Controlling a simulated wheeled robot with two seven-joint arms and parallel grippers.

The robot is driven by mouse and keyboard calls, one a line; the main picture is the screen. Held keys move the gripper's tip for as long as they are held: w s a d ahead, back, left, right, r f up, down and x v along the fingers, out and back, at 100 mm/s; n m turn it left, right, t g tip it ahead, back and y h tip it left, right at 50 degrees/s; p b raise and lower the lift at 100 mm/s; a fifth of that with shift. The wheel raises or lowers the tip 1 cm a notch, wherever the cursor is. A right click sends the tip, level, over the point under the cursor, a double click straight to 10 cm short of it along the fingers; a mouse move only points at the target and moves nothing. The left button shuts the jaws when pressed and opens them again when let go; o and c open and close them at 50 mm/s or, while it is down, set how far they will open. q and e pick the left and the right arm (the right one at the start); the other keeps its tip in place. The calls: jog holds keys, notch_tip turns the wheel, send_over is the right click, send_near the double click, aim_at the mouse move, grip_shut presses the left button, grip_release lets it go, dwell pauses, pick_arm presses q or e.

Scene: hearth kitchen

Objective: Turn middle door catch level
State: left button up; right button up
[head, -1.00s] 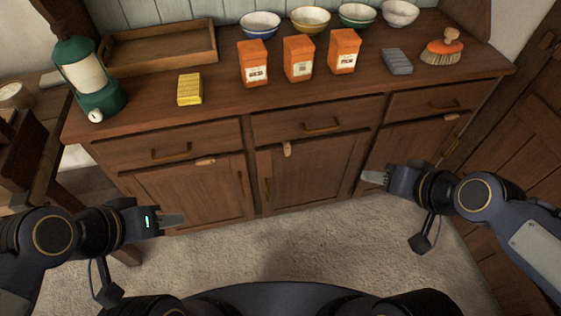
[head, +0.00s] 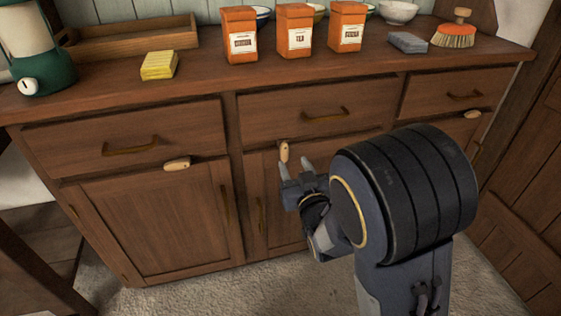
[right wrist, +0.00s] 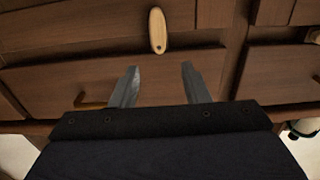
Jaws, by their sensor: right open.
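The middle door catch (head: 284,151) is a small pale wooden tab at the top of the middle cupboard door (head: 285,220). It stands upright, and it also shows upright in the right wrist view (right wrist: 157,30). My right gripper (head: 296,167) is open and empty, with its fingertips just below the catch in the head view. In the right wrist view its two fingers (right wrist: 160,66) point toward the catch, with a gap left and the catch roughly centred between them. My left gripper is out of view.
The left door catch (head: 177,164) and right door catch (head: 472,115) lie roughly level. Drawer handles (head: 325,115) stick out above the doors.

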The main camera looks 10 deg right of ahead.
aim_at(285, 147)
jog(key=w+b, duration=0.1)
jog(key=w, duration=0.6)
jog(key=shift+c, duration=0.4)
grip_shut()
